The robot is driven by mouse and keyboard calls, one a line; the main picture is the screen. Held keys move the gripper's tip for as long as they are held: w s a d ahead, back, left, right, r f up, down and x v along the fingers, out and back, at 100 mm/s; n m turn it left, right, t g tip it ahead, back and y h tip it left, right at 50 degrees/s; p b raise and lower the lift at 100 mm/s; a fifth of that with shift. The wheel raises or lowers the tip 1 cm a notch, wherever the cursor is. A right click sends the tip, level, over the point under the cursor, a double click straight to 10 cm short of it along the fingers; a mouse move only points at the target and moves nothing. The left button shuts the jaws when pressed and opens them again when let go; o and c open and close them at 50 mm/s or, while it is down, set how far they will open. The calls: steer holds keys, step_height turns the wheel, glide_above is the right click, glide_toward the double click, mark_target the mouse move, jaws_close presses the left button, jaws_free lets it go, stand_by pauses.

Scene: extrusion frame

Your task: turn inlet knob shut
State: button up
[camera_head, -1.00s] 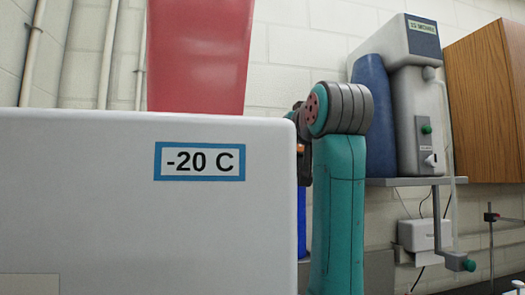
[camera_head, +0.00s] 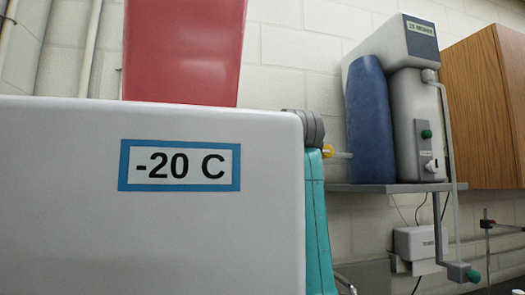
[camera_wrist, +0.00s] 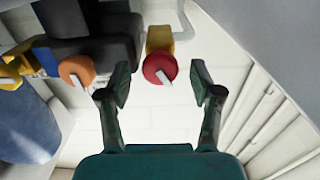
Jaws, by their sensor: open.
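In the wrist view a round red knob (camera_wrist: 158,67) with a pale pointer sits on a yellow body. An orange knob (camera_wrist: 77,70) with a similar pale pointer is to its left. I cannot tell which is the inlet knob; no label is readable. My gripper (camera_wrist: 160,86) is open and empty, its fingers either side of the red knob in the picture and seemingly short of it. In the head view a small yellow fitting (camera_head: 327,151) shows beside my teal arm. The gripper is hidden there.
A white box marked -20 C (camera_head: 70,200) blocks much of the head view. A red container (camera_head: 185,55) stands behind it. A blue tank (camera_head: 370,120) and grey unit (camera_head: 412,120) stand on a wall shelf (camera_head: 400,187). A dark block (camera_wrist: 100,40) backs the orange knob.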

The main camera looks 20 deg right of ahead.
steer(key=shift+w, duration=0.85)
steer(key=c, duration=1.1)
steer(key=shift+m, duration=2.9)
